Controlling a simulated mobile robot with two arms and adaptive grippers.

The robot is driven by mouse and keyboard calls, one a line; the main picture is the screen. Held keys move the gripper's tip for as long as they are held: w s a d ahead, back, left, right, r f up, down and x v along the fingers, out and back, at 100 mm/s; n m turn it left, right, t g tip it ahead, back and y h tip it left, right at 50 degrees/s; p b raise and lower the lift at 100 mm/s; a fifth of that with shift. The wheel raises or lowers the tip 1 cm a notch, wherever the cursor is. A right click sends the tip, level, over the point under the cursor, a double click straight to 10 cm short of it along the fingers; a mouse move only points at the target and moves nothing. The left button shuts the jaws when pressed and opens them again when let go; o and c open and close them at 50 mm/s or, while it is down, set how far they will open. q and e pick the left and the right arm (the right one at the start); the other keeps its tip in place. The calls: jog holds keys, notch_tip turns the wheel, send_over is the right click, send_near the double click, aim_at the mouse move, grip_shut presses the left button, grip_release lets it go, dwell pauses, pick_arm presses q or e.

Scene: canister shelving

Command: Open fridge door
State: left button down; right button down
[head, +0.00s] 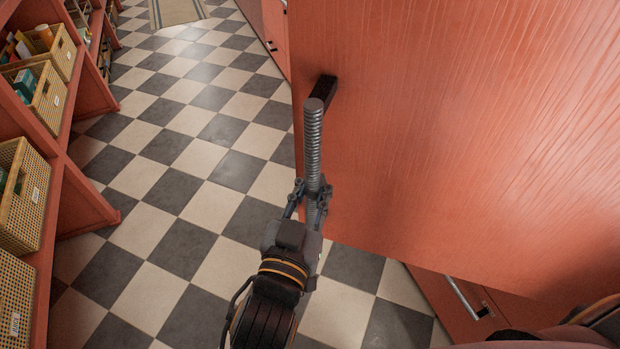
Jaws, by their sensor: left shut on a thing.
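The fridge door (450,130) is a large red wood-grained panel that fills the right of the head view. Its left edge and lower edge stand out over the floor, so it appears swung out; how far, I cannot tell. A ribbed grey bar handle (313,145) sits near its left edge on a black mount. My left gripper (314,195) comes up from the bottom and is shut on the lower part of the handle. The fridge interior is hidden behind the panel. My right gripper is not in view.
Red shelving (85,190) with several woven baskets (22,195) stands along the left. The checkered floor (185,190) between is clear, with a mat (177,10) at the far end. A red front with a metal handle (463,297) shows below the door at lower right.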

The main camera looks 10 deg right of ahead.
pick_arm(q)
jog(key=shift+r, duration=0.1)
dwell(0.3)
jog(key=c, duration=1.2)
grip_release()
jog(key=shift+s+a, duration=0.1)
jog(key=shift+s, duration=0.05)
